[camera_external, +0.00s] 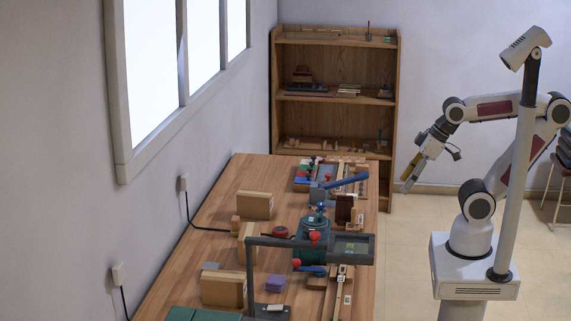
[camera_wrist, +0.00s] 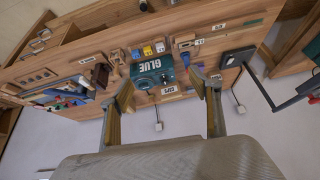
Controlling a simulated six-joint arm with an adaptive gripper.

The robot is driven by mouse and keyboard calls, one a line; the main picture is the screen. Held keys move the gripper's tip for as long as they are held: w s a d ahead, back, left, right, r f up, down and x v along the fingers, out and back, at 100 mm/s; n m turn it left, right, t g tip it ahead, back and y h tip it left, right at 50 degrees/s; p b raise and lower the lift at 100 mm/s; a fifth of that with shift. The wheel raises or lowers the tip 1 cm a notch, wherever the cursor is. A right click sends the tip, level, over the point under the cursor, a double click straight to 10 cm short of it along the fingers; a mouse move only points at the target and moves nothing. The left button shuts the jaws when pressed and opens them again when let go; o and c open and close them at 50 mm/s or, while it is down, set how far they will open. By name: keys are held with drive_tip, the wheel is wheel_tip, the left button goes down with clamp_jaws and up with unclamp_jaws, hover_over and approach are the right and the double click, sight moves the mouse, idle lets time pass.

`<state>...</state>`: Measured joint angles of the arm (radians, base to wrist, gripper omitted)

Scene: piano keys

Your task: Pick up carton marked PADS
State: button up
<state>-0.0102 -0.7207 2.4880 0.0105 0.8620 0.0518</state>
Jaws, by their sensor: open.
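Several tan cartons stand on the wooden table in the external view: one at the back (camera_external: 255,206), one in the middle (camera_external: 247,245) and one nearer the front (camera_external: 223,291). I cannot read PADS on any of them, so I cannot tell which carton bears that mark. My gripper (camera_external: 408,182) hangs in the air to the right of the table, apart from everything. In the wrist view my gripper (camera_wrist: 165,88) shows its two fingers spread wide, with nothing held between them.
The table (camera_external: 215,215) also holds a green machine (camera_external: 311,240), a dark arm with a tray-like head (camera_external: 352,247) and a purple block (camera_external: 275,283). A shelf (camera_external: 335,75) stands behind. Floor between table and my base is clear.

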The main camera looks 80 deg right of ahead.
drive_tip(key=w+a+r+m+t+y, duration=0.15)
drive_tip(key=w+a+m, duration=0.25)
drive_tip(key=w, duration=0.6)
drive_tip(key=w+a+r+m+t, duration=0.15)
drive_tip(key=w+a+m, duration=0.25)
drive_tip(key=w, duration=0.6)
drive_tip(key=m+t, duration=0.9)
drive_tip(key=m, duration=1.7)
hover_over(245, 281)
wheel_tip(245, 281, down, 17)
drive_tip(key=shift+s+f+m+h, duration=0.5)
drive_tip(key=shift+f+m+h, duration=0.05)
drive_tip(key=shift+f+m, duration=0.1)
drive_tip(key=shift+f, duration=3.75)
drive_tip(key=shift+w+f, duration=0.3)
drive_tip(key=shift+w, duration=0.5)
